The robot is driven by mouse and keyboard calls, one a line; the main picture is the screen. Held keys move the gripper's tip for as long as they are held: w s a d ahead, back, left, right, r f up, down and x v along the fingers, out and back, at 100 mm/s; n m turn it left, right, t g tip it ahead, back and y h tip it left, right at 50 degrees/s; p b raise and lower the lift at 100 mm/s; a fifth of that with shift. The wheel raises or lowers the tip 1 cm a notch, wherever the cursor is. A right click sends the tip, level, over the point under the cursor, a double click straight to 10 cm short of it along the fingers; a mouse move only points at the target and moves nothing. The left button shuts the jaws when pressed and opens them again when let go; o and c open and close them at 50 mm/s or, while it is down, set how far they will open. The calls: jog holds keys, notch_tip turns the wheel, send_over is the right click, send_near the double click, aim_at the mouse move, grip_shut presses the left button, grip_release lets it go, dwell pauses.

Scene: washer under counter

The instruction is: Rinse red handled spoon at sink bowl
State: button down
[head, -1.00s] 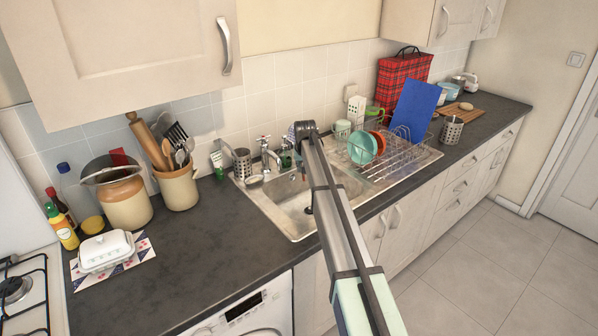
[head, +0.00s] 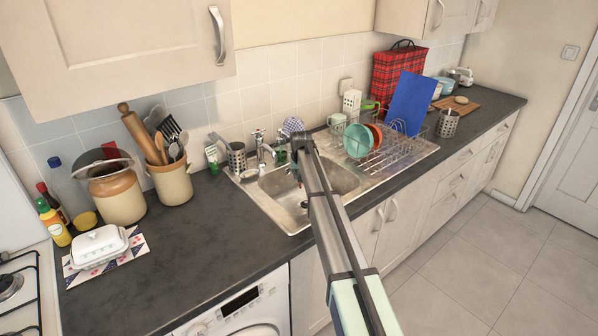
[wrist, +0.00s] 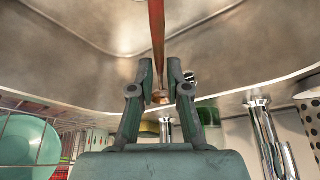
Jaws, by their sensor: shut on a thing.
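In the wrist view, my gripper (wrist: 160,88) is shut on the red handle (wrist: 157,35) of the spoon. The handle runs from between the fingertips to the top edge of that view; the spoon's far end is out of frame. Behind it is the metal sink bowl (wrist: 90,70). In the head view, the sink bowl (head: 272,197) is set in the counter, and my arm reaches over it. My arm mostly hides the gripper and spoon there. I cannot tell whether the spoon touches the sink. No running water can be made out.
A tap (head: 259,148) stands behind the sink, with a metal cutlery holder (head: 237,160) to its left. The dish rack (head: 405,158) holds a teal bowl (head: 358,141) on the right. A utensil crock (head: 172,184) stands left. The counter front left of the sink is clear.

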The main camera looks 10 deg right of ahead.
jog(key=shift+f+b, duration=1.75)
jog(key=shift+f, duration=4.15)
jog(key=shift+w+r, duration=0.1)
jog(key=shift+r+p, duration=2.85)
jog(key=shift+r, duration=6.05)
